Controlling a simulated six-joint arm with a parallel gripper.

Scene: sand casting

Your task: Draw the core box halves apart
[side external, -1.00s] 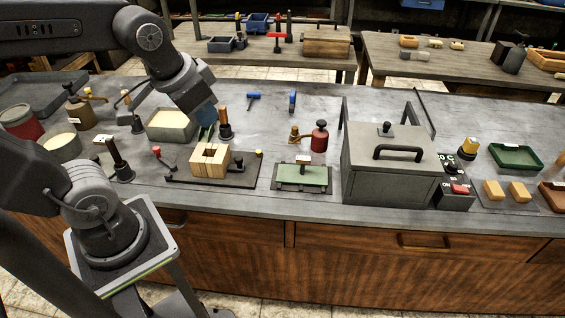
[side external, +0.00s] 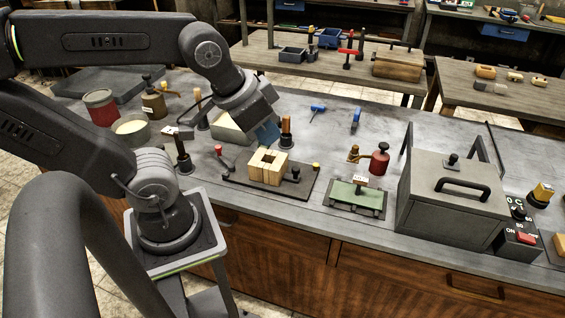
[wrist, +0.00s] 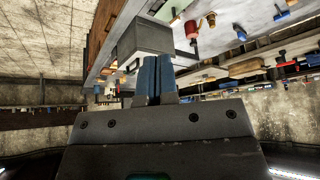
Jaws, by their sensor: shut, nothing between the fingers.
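The core box (side external: 257,171) is a pale wooden block with a square opening in its top. It sits on a dark base plate (side external: 305,188) in the side view. Its two halves look closed together, though the seam is too small to judge. My gripper (side external: 269,134) has blue fingers and hangs above and behind the box, apart from it. In the wrist view the fingers (wrist: 157,78) are side by side, shut and empty. I cannot make out the core box in the wrist view.
A dark-handled tool (side external: 286,134) stands close right of my fingers. A red-knobbed rod (side external: 218,151) is left of the box. A green plate (side external: 352,194), a red canister (side external: 379,160) and a large grey box (side external: 450,207) stand to the right. A pale-topped block (side external: 228,128) is behind left.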

